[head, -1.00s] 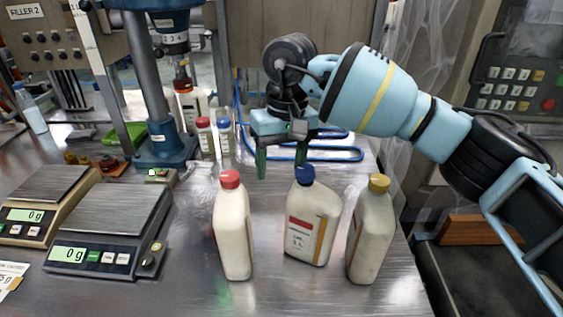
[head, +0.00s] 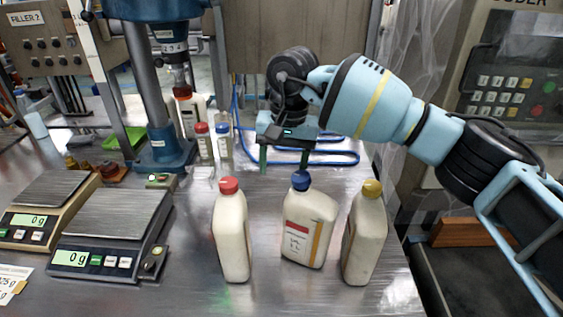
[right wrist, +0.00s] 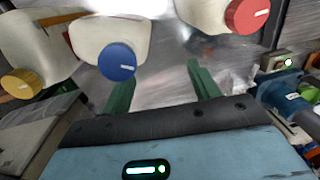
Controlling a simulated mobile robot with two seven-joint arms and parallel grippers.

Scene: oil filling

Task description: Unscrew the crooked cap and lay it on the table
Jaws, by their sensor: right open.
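Three cream bottles stand on the metal table. The left one has a red cap (head: 229,185), the middle one a blue cap (head: 301,180), the right one a yellow cap (head: 372,188). The blue cap seems to sit slightly tilted on its bottle (head: 308,229), but I cannot be sure. My right gripper (head: 284,156) is open and empty, behind the middle bottle. In the right wrist view its green fingers (right wrist: 162,88) are apart, with the blue cap (right wrist: 117,61) near the left finger and nothing between them. My left gripper is not in view.
Two scales (head: 108,232) stand at the left. A blue filler stand (head: 165,148) and two small capped bottles (head: 203,140) stand behind. A blue hose (head: 340,157) lies behind my gripper. Bare table (head: 190,285) lies in front of the bottles.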

